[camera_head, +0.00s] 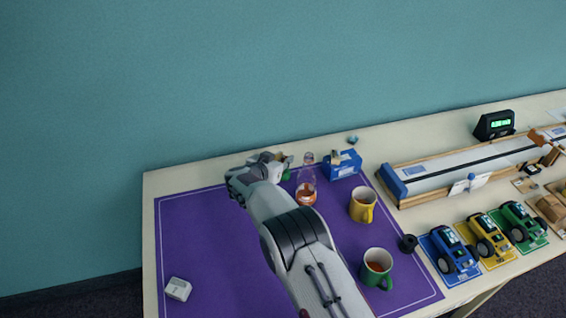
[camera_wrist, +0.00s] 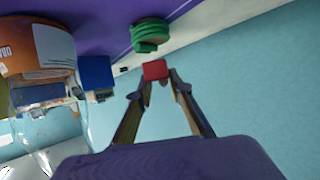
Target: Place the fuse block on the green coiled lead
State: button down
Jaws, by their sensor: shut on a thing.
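The red fuse block (camera_wrist: 155,70) is between the fingertips of my gripper (camera_wrist: 159,80) in the wrist view. My gripper is shut on it. The green coiled lead (camera_wrist: 150,33) is just beyond the block in that view, with a small gap showing between them. In the head view my gripper (camera_head: 279,158) is at the back edge of the purple mat, close to the green coiled lead (camera_head: 287,173), which is partly hidden by my arm. The fuse block cannot be made out clearly in the head view.
A clear flask with orange liquid (camera_head: 306,195) and a blue box (camera_head: 343,166) stand close to the right of the lead. A yellow mug (camera_head: 362,206) and green mug (camera_head: 377,268) stand farther right. A white block (camera_head: 178,289) lies front left; the mat's left is mostly clear.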

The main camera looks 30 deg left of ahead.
jog(key=shift+f, duration=0.8)
jog(key=shift+f, duration=0.15)
jog(key=c, duration=1.8)
grip_release()
jog(key=shift+s, duration=0.1)
jog(key=shift+v, duration=5.95)
